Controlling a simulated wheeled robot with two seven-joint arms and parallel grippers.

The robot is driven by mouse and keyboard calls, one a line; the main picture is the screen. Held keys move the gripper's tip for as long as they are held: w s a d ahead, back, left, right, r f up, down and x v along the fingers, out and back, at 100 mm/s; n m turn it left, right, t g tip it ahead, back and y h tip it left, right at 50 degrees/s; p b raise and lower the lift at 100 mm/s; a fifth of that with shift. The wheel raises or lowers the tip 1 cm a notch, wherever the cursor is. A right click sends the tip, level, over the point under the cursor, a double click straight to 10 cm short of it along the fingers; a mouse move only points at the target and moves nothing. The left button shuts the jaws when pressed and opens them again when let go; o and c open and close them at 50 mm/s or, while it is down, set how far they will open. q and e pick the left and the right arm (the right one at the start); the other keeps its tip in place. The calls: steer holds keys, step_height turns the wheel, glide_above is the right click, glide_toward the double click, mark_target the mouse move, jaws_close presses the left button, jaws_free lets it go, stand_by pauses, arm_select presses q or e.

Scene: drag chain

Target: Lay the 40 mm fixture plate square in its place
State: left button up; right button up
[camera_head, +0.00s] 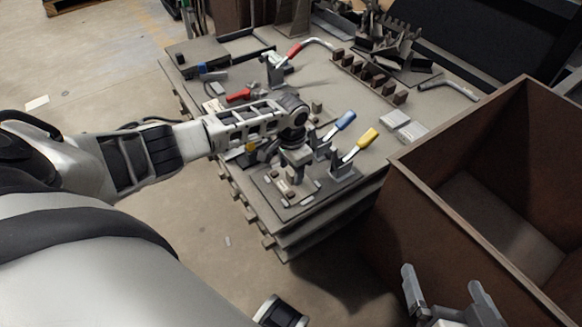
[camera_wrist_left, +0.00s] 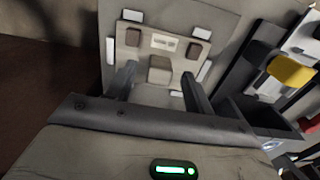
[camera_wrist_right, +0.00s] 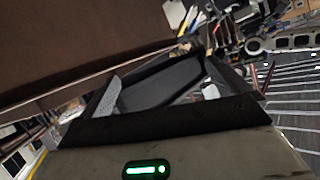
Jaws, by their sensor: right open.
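A pale grey plate-like surface (camera_head: 297,200) lies at the near corner of the bench, with small dark blocks and white strips on it. In the left wrist view this surface (camera_wrist_left: 220,22) carries a small printed label, too small to read for certain, brown blocks and a raised grey-brown middle block (camera_wrist_left: 160,70). I cannot tell for certain which part is the 40 mm fixture plate. My left gripper (camera_head: 293,172) is above it, pointing down. Its fingers are apart on either side of the middle block, with gaps visible. My right gripper (camera_head: 443,282) is open and empty beside the bin.
Toggle clamps with blue (camera_head: 345,121) and yellow (camera_head: 367,138) handles stand just right of my left gripper. Grey flat pieces (camera_head: 405,127) lie near the bench's right edge. A large brown bin (camera_head: 440,205) stands at right. A red-handled clamp (camera_head: 294,50) is farther back.

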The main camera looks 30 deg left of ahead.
arm_select(q)
step_height(320, 180, up, 16)
steer(key=p, duration=0.6)
arm_select(e)
steer(key=shift+s+d+f+m+g+h, duration=0.15)
steer(key=shift+s+d+g+h, duration=0.15)
steer(key=shift+d+g+h, duration=0.25)
steer(key=shift+s+d+f+m+g+h, duration=0.15)
steer(key=shift+s+d+g+h, duration=0.15)
steer(key=shift+d, duration=0.3)
steer(key=shift+r, duration=0.1)
